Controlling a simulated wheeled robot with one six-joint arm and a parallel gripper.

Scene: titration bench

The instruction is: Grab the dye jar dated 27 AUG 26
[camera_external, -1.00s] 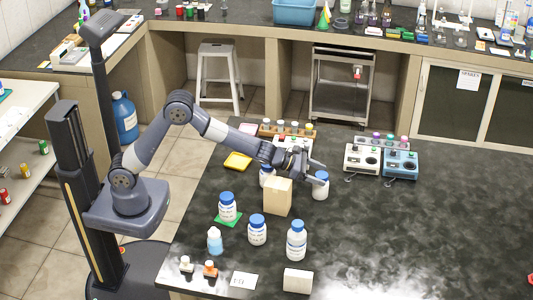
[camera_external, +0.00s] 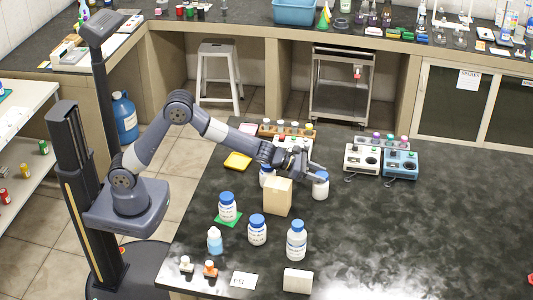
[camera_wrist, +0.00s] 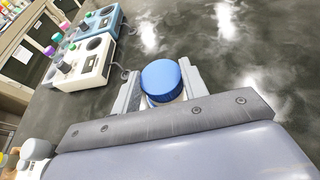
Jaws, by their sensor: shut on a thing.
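My gripper (camera_external: 316,177) is shut on a white jar with a blue lid (camera_external: 320,189), which stands upright on the dark bench. In the wrist view the blue lid (camera_wrist: 161,81) sits between the two fingers. The jar's date is not readable in either view. Other blue-lidded white jars stand on the bench: one on a green mat (camera_external: 227,206), one in the middle (camera_external: 257,230), one in front (camera_external: 296,240), and one partly hidden behind a tan box (camera_external: 267,177). Their dates are too small to read.
The tan box (camera_external: 277,197) stands just left of the held jar. A white device (camera_external: 362,160) and a blue device (camera_external: 400,164) stand behind it to the right. A rack of vials (camera_external: 286,130) is at the back. The bench to the right is clear.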

